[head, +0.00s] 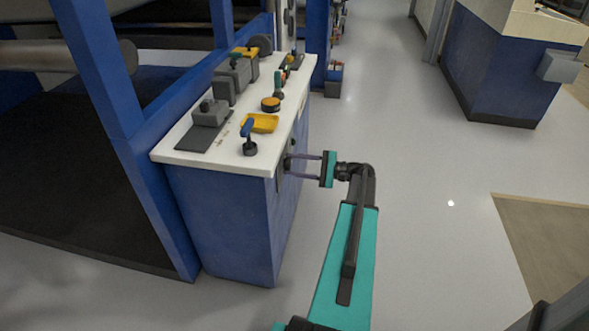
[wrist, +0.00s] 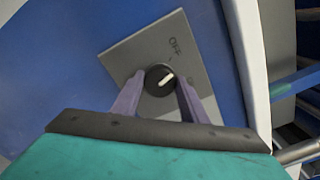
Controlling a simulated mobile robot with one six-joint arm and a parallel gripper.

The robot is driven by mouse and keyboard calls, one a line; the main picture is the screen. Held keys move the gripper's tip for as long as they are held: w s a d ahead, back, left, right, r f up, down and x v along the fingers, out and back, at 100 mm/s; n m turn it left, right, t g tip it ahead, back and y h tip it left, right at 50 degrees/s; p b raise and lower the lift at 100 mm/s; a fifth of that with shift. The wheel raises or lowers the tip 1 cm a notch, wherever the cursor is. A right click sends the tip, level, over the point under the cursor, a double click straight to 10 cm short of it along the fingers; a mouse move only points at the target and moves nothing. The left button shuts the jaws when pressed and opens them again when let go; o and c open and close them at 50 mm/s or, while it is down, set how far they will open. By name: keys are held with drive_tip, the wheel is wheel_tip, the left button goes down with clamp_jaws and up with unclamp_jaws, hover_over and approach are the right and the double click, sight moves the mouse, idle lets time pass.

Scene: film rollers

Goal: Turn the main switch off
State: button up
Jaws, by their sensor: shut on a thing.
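The main switch is a round black knob (wrist: 158,80) with a white pointer mark, on a grey plate (wrist: 135,50) on the blue side of the cabinet. The word OFF is printed on the plate above the knob. The pointer slants toward the upper right and does not clearly line up with the word. My gripper (wrist: 157,84) is shut on the knob, one purple finger on each side. In the head view my gripper (head: 290,165) reaches left to the cabinet's right side; the knob is mostly hidden there.
The grey floor (head: 430,150) to the right is clear.

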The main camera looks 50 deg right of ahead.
drive_tip(key=shift+f+n+b, duration=0.1)
drive_tip(key=shift+n+b, duration=1)
drive_tip(key=shift+n, duration=0.8)
drive_tip(key=o, duration=1)
drive_tip(key=shift+o, duration=0.2)
drive_tip(key=shift+s, duration=0.15)
